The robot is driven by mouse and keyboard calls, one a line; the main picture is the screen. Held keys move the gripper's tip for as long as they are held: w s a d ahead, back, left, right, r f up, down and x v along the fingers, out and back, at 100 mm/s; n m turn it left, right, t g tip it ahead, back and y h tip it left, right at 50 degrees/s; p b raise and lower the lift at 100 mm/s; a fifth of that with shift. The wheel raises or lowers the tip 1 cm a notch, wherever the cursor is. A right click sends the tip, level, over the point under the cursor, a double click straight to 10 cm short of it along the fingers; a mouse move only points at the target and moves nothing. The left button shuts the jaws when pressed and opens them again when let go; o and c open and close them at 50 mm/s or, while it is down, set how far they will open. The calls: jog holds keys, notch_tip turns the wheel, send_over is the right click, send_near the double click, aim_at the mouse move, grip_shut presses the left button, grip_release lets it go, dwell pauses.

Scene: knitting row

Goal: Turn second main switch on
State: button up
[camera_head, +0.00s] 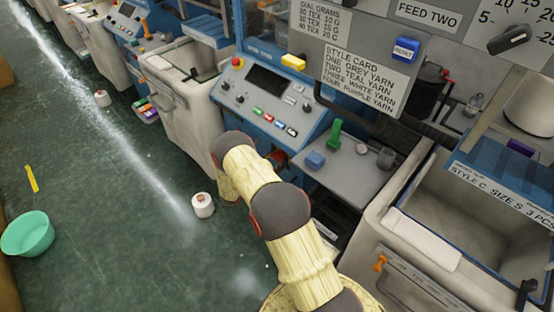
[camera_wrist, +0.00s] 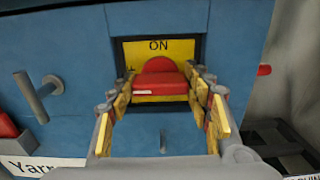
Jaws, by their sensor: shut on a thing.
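The main switch (camera_wrist: 160,72) is a red handle in front of a yellow plate (camera_wrist: 134,50) marked ON, set in a recess of the blue machine front in the wrist view. My gripper (camera_wrist: 160,82) is shut on the red handle, with one finger on each side of it. The ON word shows above the handle; the lower part of the plate is partly hidden. In the head view, my arm reaches to the front of the blue machine (camera_head: 250,119), and its links hide the switch and most of the gripper.
A grey T-shaped handle (camera_wrist: 38,95) sticks out left of the switch. In the head view, a white yarn cone (camera_head: 203,205) stands on the floor beside my arm. A grey shelf (camera_head: 345,178) lies to the right. The green floor at left is mostly open, with a teal bowl (camera_head: 28,234).

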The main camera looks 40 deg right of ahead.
jog(key=shift+c, duration=0.9)
jog(key=m+b, duration=0.2)
jog(key=shift+f+m, duration=0.1)
jog(key=shift+m, duration=0.3)
jog(key=m+b, duration=0.3)
jog(key=m, duration=0.3)
jog(key=shift+b, duration=0.3)
jog(key=m+b, duration=0.3)
jog(key=m, duration=0.2)
jog(key=shift+s+f+m, duration=0.1)
jog(key=shift+m, duration=0.2)
jog(key=shift+m+b, duration=1.4)
jog(key=shift+m, duration=0.3)
jog(key=o, duration=0.9)
